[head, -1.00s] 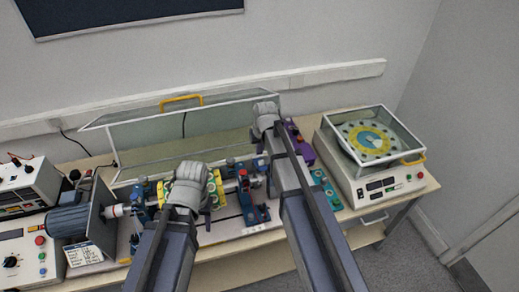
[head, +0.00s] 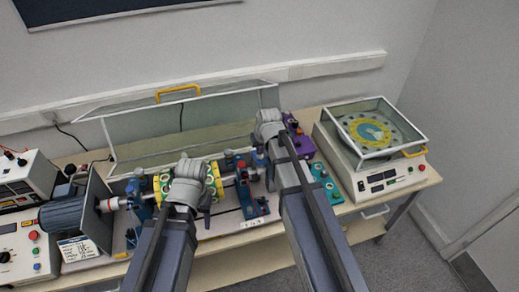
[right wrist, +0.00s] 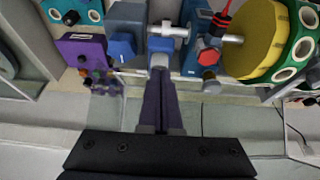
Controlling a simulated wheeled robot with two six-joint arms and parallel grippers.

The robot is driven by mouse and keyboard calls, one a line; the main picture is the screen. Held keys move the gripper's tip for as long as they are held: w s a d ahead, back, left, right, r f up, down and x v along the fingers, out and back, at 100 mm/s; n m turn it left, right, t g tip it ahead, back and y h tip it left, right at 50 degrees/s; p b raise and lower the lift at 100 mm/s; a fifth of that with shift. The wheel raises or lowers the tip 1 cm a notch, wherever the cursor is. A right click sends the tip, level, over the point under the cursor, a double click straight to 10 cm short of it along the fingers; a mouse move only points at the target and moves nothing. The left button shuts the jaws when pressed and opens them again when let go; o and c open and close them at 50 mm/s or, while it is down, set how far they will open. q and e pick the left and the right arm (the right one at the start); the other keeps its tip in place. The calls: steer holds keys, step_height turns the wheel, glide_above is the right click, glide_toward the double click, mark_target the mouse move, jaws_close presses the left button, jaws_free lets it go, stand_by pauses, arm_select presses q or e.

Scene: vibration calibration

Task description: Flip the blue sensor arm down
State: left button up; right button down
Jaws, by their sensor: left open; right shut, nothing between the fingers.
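In the right wrist view my right gripper (right wrist: 160,62) is shut and empty, its fingertips close to a blue piece (right wrist: 122,48) and the end of a metal shaft (right wrist: 170,29). I cannot tell whether they touch, or which blue part is the sensor arm. In the head view a blue stand with red parts (head: 251,198) is beside the shaft, left of my right gripper (head: 268,128); that gripper's fingertips are hidden by its own hand. My left gripper (head: 188,166) is in front of the yellow and green discs (head: 213,181) and partly covers them.
A clear cover with a yellow handle (head: 178,92) stands raised behind the rig. A purple box (head: 302,145) and teal box (head: 325,185) sit right of my right gripper. A balance machine (head: 377,182) is further right, a motor (head: 72,215) at left.

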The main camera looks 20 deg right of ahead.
mark_target(262, 164)
steer(key=shift+s+f+t+b, duration=0.7)
steer(key=shift+s+f+b, duration=0.25)
steer(key=shift+b, duration=0.2)
steer(key=shift+s+f+b, duration=0.6)
steer(key=shift+f+b, duration=0.35)
steer(key=shift+s+f, duration=0.1)
steer(key=shift+s, duration=0.15)
